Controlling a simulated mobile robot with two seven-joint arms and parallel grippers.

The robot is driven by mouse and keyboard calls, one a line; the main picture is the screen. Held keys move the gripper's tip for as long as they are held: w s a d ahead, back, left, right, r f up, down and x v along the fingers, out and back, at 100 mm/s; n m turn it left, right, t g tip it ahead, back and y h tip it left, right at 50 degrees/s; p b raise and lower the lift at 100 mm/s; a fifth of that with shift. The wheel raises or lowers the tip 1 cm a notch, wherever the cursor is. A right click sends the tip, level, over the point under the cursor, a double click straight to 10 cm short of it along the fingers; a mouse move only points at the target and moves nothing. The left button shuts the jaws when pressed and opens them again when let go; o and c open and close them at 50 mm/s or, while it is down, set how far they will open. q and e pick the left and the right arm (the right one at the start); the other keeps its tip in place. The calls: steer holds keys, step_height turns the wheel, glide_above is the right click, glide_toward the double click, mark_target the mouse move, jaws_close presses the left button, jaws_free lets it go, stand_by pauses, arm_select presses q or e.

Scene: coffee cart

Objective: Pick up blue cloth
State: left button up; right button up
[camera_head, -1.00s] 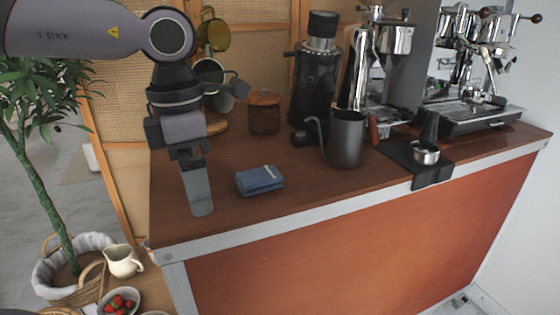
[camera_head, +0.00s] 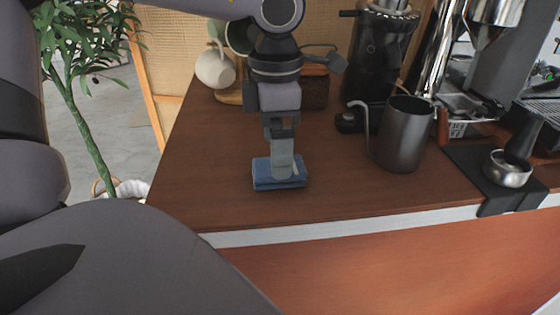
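The blue cloth (camera_head: 262,178), a small folded pad, lies on the brown counter top (camera_head: 210,190) near its front edge. My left gripper (camera_head: 283,166) points straight down at the cloth. A grey finger overlaps the middle of the cloth in the picture and hides part of it. I see the fingers edge-on, so I cannot tell whether they are apart or closed, or whether they touch the cloth. My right gripper is out of the picture.
A dark grey pitcher (camera_head: 402,140) stands right of the cloth. Behind are a black grinder (camera_head: 380,55), an amber jar (camera_head: 315,88) and cups on a stand (camera_head: 214,70). A black mat (camera_head: 470,165) with a metal portafilter (camera_head: 508,170) lies at right. The counter left of the cloth is bare.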

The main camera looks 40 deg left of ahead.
arm_select(q)
step_height(320, 180, down, 3)
steer(key=shift+w+d+f, duration=0.1)
steer(key=shift+f, duration=0.05)
steer(key=c, duration=1.1)
steer(key=shift+c, duration=0.2)
